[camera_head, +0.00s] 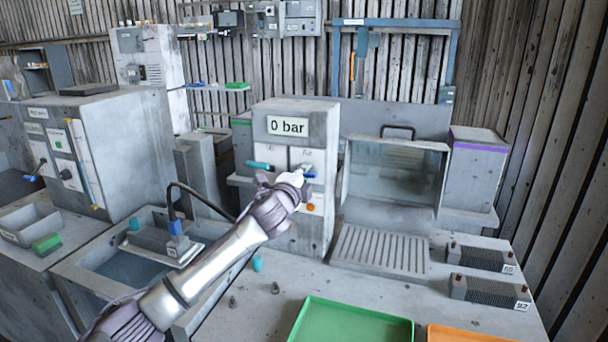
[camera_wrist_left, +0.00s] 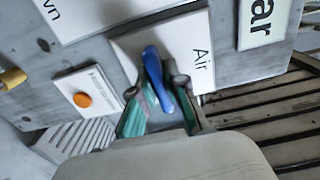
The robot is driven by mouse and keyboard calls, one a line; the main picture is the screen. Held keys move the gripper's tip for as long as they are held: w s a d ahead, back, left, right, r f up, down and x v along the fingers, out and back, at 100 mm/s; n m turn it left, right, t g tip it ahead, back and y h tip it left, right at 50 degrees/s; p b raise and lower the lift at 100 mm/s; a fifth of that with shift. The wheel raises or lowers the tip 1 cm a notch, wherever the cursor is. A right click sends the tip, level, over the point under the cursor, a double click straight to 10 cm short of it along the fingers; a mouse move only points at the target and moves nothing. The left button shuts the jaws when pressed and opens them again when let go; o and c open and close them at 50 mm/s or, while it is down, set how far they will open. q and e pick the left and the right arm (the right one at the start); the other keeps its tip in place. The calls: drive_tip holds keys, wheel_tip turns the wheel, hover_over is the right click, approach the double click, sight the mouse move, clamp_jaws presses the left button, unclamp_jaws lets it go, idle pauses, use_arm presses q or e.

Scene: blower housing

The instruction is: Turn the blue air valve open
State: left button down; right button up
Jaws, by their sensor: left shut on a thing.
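The blue air valve (camera_head: 310,174) is a small blue lever on the front of a grey box, mostly covered by my left gripper (camera_head: 298,178) in the head view. In the left wrist view, the blue lever (camera_wrist_left: 156,76) stands in front of a white plate marked "Air". My left gripper (camera_wrist_left: 162,108) is shut on the lever, with a teal-padded finger on each side of it. The display (camera_head: 288,126) above reads "0 bar". My right gripper is in neither view.
A teal lever (camera_head: 259,165) sits left of the blue one, and an orange button (camera_head: 310,207) below. A glass-fronted chamber (camera_head: 392,174) stands to the right. A green tray (camera_head: 350,322) and black finned blocks (camera_head: 488,291) lie on the bench.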

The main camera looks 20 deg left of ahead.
use_arm(q)
drive_tip(key=n, duration=0.4)
drive_tip(key=shift+n, duration=0.3)
drive_tip(key=n+p, duration=0.1)
drive_tip(key=n, duration=0.3)
drive_tip(key=shift+n, duration=0.3)
drive_tip(key=n+p, duration=0.1)
drive_tip(key=n, duration=0.3)
drive_tip(key=shift+n, duration=0.3)
drive_tip(key=shift+n+p, duration=0.55)
drive_tip(key=shift+n, duration=1.55)
drive_tip(key=c, duration=1.2)
unclamp_jaws()
